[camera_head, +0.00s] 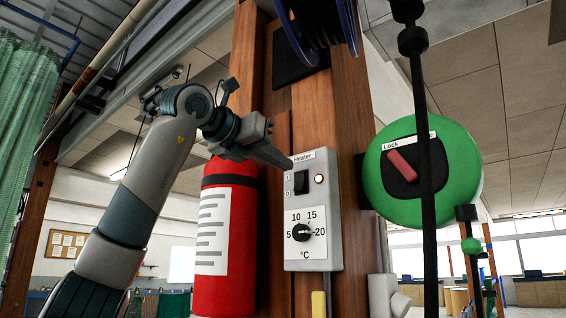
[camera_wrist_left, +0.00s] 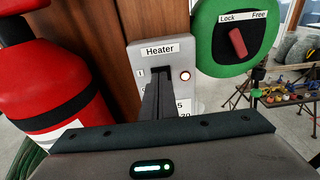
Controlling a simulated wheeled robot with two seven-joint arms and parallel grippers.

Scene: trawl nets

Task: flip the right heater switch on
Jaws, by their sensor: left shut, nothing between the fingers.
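The grey heater panel (camera_head: 322,225) is fixed to a wooden post and labelled "Heater". Its black rocker switch (camera_head: 301,182) sits at the upper left, beside marks "I" and "O". A round indicator light (camera_head: 319,179) to its right looks lit, with a reddish rim; it also shows in the left wrist view (camera_wrist_left: 185,75). A temperature dial (camera_head: 302,232) is below. My left gripper (camera_head: 290,164) is shut and empty, its tips at the switch's upper left. In the left wrist view the fingers (camera_wrist_left: 160,78) cover most of the switch. Contact cannot be told. My right gripper is out of view.
A red fire extinguisher (camera_head: 225,280) stands left of the panel, below my left gripper. A green round lock with a red handle (camera_head: 402,165) is to the right, with a black pole (camera_head: 427,220) in front. A blue reel (camera_head: 318,25) hangs above.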

